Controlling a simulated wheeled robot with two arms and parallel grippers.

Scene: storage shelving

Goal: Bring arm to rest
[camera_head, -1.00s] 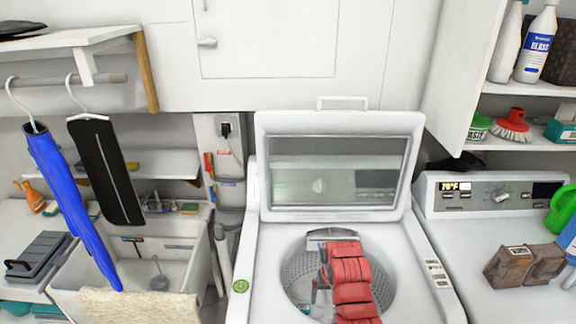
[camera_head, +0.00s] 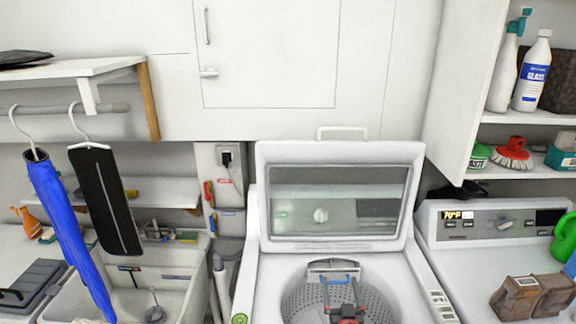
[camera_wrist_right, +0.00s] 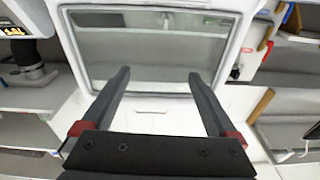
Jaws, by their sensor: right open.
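My right gripper shows at the bottom edge of the head view (camera_head: 342,294), in front of the open washer tub. Its dark fingers with red parts are only partly in frame there. In the right wrist view the right gripper (camera_wrist_right: 158,78) is open, its two dark fingers wide apart with nothing between them. Behind them is the raised washer lid (camera_wrist_right: 150,16) with its glass panel. My left gripper is in neither view.
The washer lid (camera_head: 338,150) stands open over the washer tub (camera_head: 292,300). A dryer (camera_head: 455,255) with brown boxes (camera_head: 520,298) is at right. A sink (camera_head: 175,295) and hanging blue garment (camera_head: 66,225) are at left. An open cupboard door (camera_head: 448,85) juts out at upper right.

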